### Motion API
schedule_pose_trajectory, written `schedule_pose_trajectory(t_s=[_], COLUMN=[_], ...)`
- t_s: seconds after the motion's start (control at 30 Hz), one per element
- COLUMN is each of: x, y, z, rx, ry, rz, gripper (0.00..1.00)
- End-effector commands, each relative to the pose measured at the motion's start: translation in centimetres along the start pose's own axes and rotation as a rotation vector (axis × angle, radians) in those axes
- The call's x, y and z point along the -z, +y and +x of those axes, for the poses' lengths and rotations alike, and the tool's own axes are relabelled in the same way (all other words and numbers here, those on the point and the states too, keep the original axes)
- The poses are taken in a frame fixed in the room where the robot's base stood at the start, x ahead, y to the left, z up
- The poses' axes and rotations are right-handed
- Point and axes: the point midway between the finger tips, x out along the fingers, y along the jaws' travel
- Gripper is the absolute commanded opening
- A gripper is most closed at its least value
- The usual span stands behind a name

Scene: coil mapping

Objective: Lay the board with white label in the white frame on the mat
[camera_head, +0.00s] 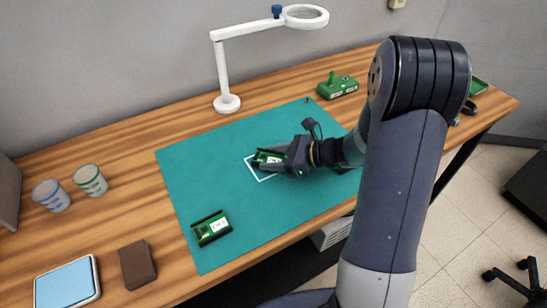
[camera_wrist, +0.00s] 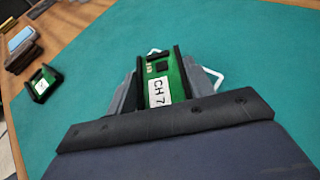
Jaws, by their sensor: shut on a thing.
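A green board with a white label reading CH 7 (camera_wrist: 158,92) sits between the fingers of my gripper (camera_wrist: 162,84), which is shut on its dark side rails. In the head view the board (camera_head: 265,157) is at the middle of the teal mat, over the white frame (camera_head: 252,170). The frame's left and front lines show; my gripper (camera_head: 272,160) and the board hide part of the rest. In the wrist view, frame corners (camera_wrist: 214,76) show beyond and right of the board. I cannot tell whether the board touches the mat.
A second dark-railed green board with a white label (camera_head: 211,228) lies at the mat's front left. Two cups (camera_head: 89,180), a brown block (camera_head: 137,264) and a blue-topped box (camera_head: 67,284) stand left. A magnifier lamp (camera_head: 227,103) and green device (camera_head: 338,86) stand behind. The mat (camera_head: 195,170) is otherwise clear.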

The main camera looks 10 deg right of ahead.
Motion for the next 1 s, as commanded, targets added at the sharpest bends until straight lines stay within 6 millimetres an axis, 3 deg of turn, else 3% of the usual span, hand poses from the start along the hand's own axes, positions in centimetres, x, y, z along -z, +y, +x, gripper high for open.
schedule_pose_trajectory(t_s=[0.4,0.43,0.67,1.0], x=[0.64,0.49,0.45,0.00], y=[0.00,-0.01,0.00,-0.01], z=[0.27,0.21,0.19,0.01], rx=[0.000,0.000,0.000,0.000], ry=[0.000,0.000,0.000,0.000], rz=[-0.001,-0.001,-0.001,-0.001], gripper=[0.28,0.53,0.71,0.72])
